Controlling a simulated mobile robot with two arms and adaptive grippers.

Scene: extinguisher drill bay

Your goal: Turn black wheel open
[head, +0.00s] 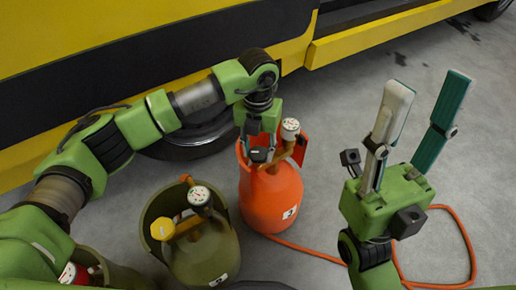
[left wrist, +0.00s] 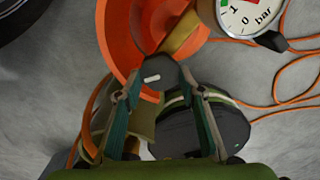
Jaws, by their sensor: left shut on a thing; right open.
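The orange cylinder (head: 270,198) stands upright on the floor at the middle of the head view. On its top is a black wheel (head: 259,155), with a white-faced gauge (head: 290,127) beside it. My left gripper (head: 261,138) comes down on the wheel from above and is shut on it. In the left wrist view the black wheel (left wrist: 160,71), with a small white mark, sits between the fingertips. The gauge (left wrist: 243,14) shows partly there, cut off at the top. My right gripper (head: 428,84) is open and empty, pointing up, right of the cylinder.
An olive cylinder (head: 205,254) with a yellow wheel (head: 174,229) and a gauge (head: 199,195) stands front left. A red-rimmed gauge (head: 69,272) is at lower left. An orange hose (head: 456,216) curves over the floor. A yellow and black vehicle (head: 150,24) stands behind.

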